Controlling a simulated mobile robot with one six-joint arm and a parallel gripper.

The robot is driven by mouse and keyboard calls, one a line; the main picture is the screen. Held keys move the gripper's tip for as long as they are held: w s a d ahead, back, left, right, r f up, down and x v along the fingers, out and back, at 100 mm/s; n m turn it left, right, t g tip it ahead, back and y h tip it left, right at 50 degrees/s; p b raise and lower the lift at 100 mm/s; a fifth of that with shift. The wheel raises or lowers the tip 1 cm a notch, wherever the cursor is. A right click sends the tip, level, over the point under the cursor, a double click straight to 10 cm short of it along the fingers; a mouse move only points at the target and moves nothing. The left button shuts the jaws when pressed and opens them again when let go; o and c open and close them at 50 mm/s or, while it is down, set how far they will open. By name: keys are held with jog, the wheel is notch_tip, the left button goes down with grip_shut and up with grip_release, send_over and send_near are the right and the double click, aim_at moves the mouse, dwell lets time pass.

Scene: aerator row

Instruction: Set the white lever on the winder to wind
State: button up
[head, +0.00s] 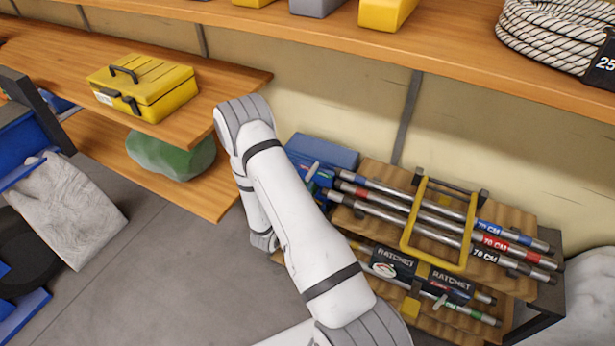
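A blue device (322,178) sits at the left end of the upper row of metal bars on the low wooden rack. A small pale lever (313,168) stands up from it, tilted; this looks like the winder and its white lever, but the view is too small to read any wind mark or setting. My white arm rises from the bottom, bends at the top and comes down just left of the rack. My gripper does not show; the arm hides that area. I see no contact with the lever.
Metal bars (400,210) with a yellow frame (463,260) over them and ratchet packs (395,265) fill the rack. A blue box (335,152) stands behind. A yellow toolbox (143,88) is on the left shelf. A grey sack (65,210) and open floor (160,280) lie left.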

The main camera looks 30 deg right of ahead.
jog(key=shift+s+a, duration=0.35)
jog(key=shift+a, duration=0.1)
jog(key=shift+c, duration=0.3)
